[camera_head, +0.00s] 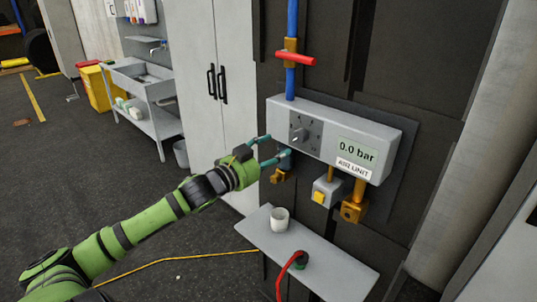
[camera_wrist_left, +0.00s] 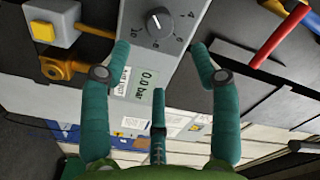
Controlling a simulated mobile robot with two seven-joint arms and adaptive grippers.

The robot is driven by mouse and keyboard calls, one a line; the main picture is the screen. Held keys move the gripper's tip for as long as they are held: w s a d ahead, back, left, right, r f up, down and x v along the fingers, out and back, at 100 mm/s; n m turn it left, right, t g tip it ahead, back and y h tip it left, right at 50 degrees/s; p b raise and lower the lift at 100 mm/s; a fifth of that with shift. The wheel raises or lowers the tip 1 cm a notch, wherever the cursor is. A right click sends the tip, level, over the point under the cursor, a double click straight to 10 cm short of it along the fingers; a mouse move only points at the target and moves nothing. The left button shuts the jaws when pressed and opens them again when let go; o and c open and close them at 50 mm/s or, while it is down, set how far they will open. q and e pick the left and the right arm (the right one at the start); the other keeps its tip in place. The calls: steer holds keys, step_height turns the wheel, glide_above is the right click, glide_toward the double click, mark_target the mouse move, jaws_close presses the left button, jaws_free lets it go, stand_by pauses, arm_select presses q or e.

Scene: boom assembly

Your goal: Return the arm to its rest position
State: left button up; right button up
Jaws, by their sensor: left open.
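My green left arm (camera_head: 144,222) reaches in from the lower left of the head view. Its teal-fingered left gripper (camera_head: 276,147) is open in front of the left end of the grey air unit box (camera_head: 330,152). In the left wrist view the open fingers (camera_wrist_left: 159,52) spread with nothing held between them, and the unit's dial (camera_wrist_left: 160,22) shows between the tips. In the head view the dial (camera_head: 299,135) is just right of the fingers. Whether any fingertip touches the box I cannot tell. My right gripper is not in view.
A red valve handle (camera_head: 295,58) sits on the blue pipe above the box. A yellow button box (camera_head: 326,193) hangs below. A grey shelf (camera_head: 335,275) holds a white cup (camera_head: 279,219) and a red hose (camera_head: 288,268). Open floor (camera_head: 70,170) lies to the left.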

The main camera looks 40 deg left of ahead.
arm_select(q)
steer(key=shift+s, duration=0.55)
